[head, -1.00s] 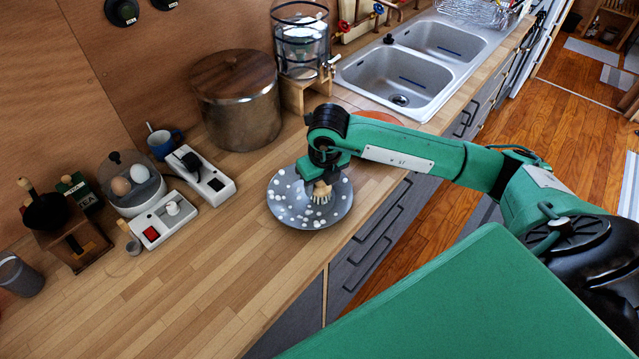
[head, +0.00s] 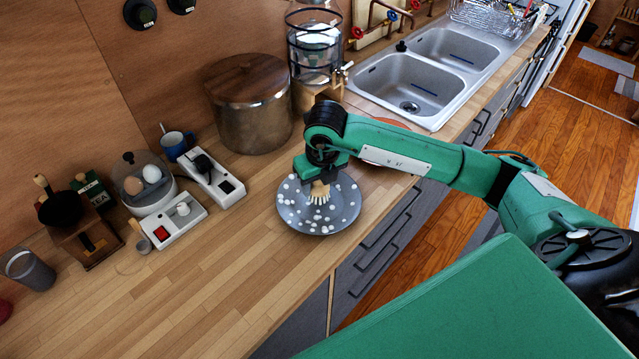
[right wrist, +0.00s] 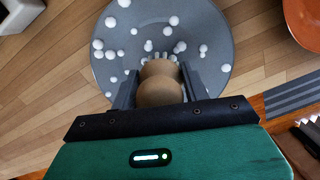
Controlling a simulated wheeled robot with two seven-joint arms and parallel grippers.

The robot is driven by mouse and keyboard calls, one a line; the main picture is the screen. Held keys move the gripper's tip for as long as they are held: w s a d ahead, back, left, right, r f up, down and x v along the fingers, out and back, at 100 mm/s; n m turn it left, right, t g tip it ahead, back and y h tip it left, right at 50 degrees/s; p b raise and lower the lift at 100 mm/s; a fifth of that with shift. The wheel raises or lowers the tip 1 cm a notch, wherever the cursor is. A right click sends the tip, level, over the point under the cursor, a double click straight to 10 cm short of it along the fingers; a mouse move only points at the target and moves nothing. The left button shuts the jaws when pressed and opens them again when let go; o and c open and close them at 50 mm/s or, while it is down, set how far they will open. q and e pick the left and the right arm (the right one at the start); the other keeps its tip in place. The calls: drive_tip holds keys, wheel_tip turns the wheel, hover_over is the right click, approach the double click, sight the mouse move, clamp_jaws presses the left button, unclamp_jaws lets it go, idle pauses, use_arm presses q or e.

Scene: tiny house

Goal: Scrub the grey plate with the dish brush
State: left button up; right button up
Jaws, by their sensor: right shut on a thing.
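The grey plate (head: 290,216) lies on the wooden counter near its front edge, dotted with several white foam blobs. It also fills the upper part of the right wrist view (right wrist: 215,30). My right gripper (head: 314,183) is above the plate and shut on the dish brush (head: 319,193), bristles down. The brush's rounded wooden top (right wrist: 160,84) sits between the fingers in the right wrist view. The bristles appear at the plate's surface; whether they touch it I cannot tell. My left gripper is not in view.
A lidded metal pot (head: 250,105), a water dispenser (head: 314,50) and an orange plate (head: 385,122) stand behind. An egg cooker (head: 145,185) and a power strip (head: 212,178) are to the left. The double sink (head: 425,80) is at the back right.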

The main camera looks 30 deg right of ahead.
drive_tip(key=shift+r+p, duration=1.25)
drive_tip(key=shift+r, duration=1.75)
drive_tip(key=shift+s+f, duration=0.15)
